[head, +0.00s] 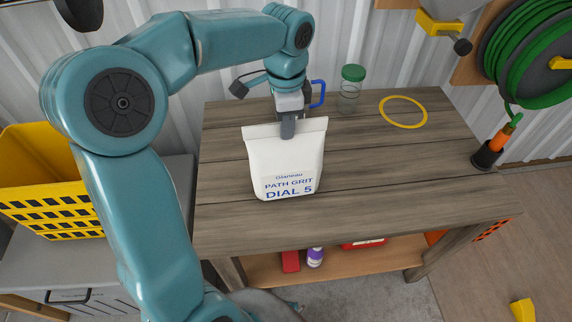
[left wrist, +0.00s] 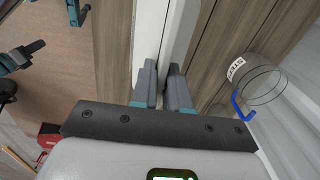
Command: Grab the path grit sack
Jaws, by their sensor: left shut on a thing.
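The path grit sack (head: 285,165) is a white bag with blue print reading "PATH GRIT DIAL 5". It is upright at the left part of the wooden workbench (head: 400,160). My left gripper (head: 288,128) comes down from above and is shut on the sack's top edge. In the left wrist view, the two fingers (left wrist: 163,88) pinch the pale edge of the sack (left wrist: 178,35). I cannot tell whether the sack's bottom touches the bench top. My right gripper is not in view.
A clear jar with green lid (head: 351,88), a mug with blue handle (head: 318,94) and a yellow ring (head: 403,112) are behind the sack. A yellow crate (head: 45,200) stands left. A green hose (head: 525,55) hangs right. The bench's right front is clear.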

